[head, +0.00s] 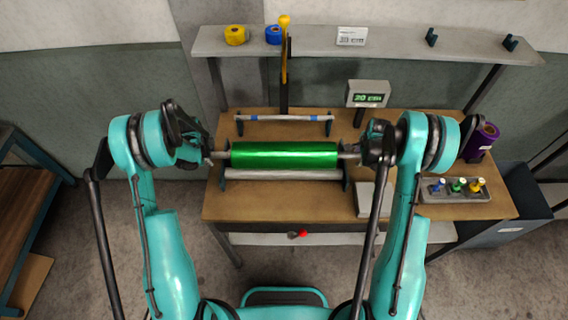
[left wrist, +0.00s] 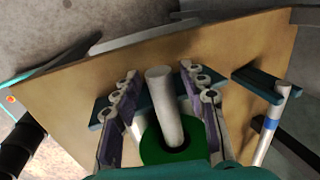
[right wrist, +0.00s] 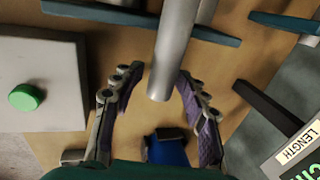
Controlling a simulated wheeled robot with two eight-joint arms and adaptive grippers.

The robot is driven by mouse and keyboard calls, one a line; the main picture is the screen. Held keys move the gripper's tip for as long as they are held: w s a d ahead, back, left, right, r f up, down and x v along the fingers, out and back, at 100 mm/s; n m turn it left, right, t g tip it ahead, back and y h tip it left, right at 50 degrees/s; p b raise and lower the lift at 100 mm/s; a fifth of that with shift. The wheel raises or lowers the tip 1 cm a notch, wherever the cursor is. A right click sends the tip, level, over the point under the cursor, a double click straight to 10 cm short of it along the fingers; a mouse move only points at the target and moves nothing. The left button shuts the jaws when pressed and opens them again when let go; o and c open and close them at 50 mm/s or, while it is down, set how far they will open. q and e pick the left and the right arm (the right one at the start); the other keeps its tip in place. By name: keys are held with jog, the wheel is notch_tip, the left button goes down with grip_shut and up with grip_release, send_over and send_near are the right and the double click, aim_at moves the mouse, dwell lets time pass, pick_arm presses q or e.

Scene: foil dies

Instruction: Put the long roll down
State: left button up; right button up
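The long roll (head: 285,156) is bright green and lies level across the table, with a bare silver shaft at each end. Teal supports stand close under its ends; I cannot tell whether it rests on them. My left gripper (head: 210,153) is at the left shaft end. In the left wrist view the shaft (left wrist: 165,105) lies between its spread fingers (left wrist: 160,85), with gaps. My right gripper (head: 362,151) is at the right shaft end. In the right wrist view its fingers (right wrist: 162,88) are spread around the shaft tip (right wrist: 170,65), apart from it.
A grey roller (head: 285,174) lies just in front of the green roll. A rod with blue bands (head: 285,118) lies behind it on stands. A display (head: 367,93) stands at back right, a tray of colored pegs (head: 455,189) at right. The front table strip (head: 285,205) is clear.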

pick_arm(q)
jog(key=shift+r, duration=0.45)
pick_arm(e)
jog(key=shift+w, duration=0.1)
pick_arm(q)
jog(key=v, duration=1.1)
pick_arm(e)
jog(key=v, duration=1.2)
pick_arm(q)
jog(key=shift+s, duration=0.15)
